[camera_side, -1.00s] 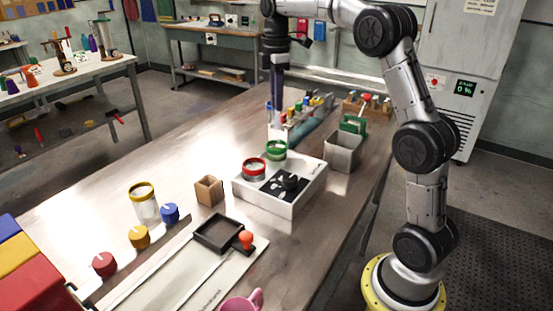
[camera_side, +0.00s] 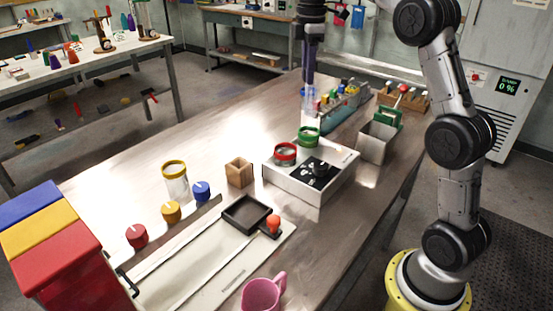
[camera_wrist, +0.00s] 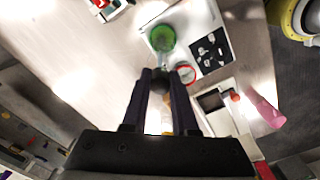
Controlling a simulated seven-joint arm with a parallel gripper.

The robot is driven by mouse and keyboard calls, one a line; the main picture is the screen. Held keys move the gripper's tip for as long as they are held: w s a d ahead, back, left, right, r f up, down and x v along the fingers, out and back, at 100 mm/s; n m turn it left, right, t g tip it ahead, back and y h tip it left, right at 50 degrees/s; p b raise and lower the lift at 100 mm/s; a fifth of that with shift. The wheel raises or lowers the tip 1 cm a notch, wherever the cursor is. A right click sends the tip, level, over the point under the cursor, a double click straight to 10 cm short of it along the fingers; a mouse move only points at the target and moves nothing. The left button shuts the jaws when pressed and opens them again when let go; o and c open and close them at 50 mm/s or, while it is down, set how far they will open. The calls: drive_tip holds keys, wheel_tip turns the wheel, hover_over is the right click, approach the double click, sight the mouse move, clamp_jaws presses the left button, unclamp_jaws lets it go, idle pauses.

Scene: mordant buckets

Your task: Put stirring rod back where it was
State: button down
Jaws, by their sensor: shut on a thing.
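My gripper (camera_side: 308,80) points down over the far part of the bench, beyond the white tray. In the wrist view my gripper (camera_wrist: 160,76) has its fingertips close together on a small dark round-ended thing (camera_wrist: 160,85), which I take to be the stirring rod. In the side view a pale, translucent piece (camera_side: 310,98) hangs under the fingers; its lower end is hard to make out. The white tray (camera_side: 305,190) holds a green-rimmed jar (camera_side: 309,136) and a red-rimmed jar (camera_side: 286,153), beside a black patterned panel (camera_side: 312,176). In the wrist view the green jar (camera_wrist: 162,38) lies just beyond the fingertips.
A grey bin (camera_side: 374,142) with a green handle and a rack of coloured bottles (camera_side: 345,97) stand right of my gripper. A wooden cup (camera_side: 239,172), a yellow-rimmed jar (camera_side: 174,180), coloured knobs and a pink mug (camera_side: 262,293) are nearer. The bench left of my gripper is clear.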

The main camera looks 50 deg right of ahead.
drive_tip(key=w+a+f+n, duration=0.1)
drive_tip(key=w+a+n, duration=0.15)
drive_tip(key=a, duration=0.65)
drive_tip(key=w+a+f+n, duration=0.15)
drive_tip(key=w+a, duration=0.25)
drive_tip(key=a, duration=0.5)
wheel_tip(320, 180, down, 10)
drive_tip(key=a, duration=0.1)
drive_tip(key=shift+w, duration=0.2)
drive_tip(key=shift+a+f, duration=0.1)
drive_tip(key=c, duration=0.7)
unclamp_jaws()
drive_tip(key=shift+f, duration=0.1)
